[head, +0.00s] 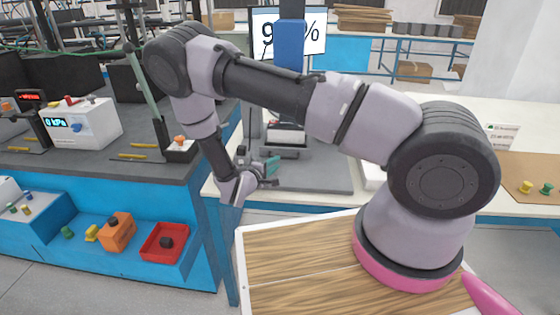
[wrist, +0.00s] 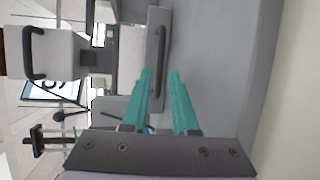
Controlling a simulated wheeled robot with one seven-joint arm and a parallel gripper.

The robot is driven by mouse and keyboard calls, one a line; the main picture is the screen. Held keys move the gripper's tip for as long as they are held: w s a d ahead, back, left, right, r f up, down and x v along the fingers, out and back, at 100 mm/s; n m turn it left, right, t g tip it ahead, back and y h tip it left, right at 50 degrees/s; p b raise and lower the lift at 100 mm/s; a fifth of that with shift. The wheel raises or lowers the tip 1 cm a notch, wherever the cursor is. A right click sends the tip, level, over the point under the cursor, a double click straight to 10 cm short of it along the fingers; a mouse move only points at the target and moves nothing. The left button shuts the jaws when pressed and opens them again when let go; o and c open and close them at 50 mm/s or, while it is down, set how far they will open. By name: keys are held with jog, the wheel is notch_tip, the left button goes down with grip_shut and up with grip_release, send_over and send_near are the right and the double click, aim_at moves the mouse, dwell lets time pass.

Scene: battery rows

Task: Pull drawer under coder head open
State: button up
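The drawer is a low grey block with a dark bar handle, on the grey base plate under the blue coder head column (head: 289,45). In the wrist view, which is turned sideways, the drawer front (wrist: 153,24) and its handle (wrist: 162,50) show clearly. My gripper (wrist: 161,72) is open, with two teal fingers apart. In the picture the handle runs through the gap between the fingertips, nearer the left finger; contact cannot be told. In the head view my gripper (head: 272,166) is just in front of the drawer, whose front is partly hidden.
A pale block (wrist: 50,52) with its own dark handle is above the drawer. A lit screen (head: 312,30) stands behind. A workbench with a 0 kPa device (head: 80,125) and a red tray (head: 164,243) is at left. A wooden-topped surface (head: 310,265) is in front.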

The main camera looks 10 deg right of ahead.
aim_at(283, 158)
jog(key=shift+x, duration=2.4)
jog(key=shift+s, duration=0.1)
jog(key=shift+c, duration=0.4)
grip_shut()
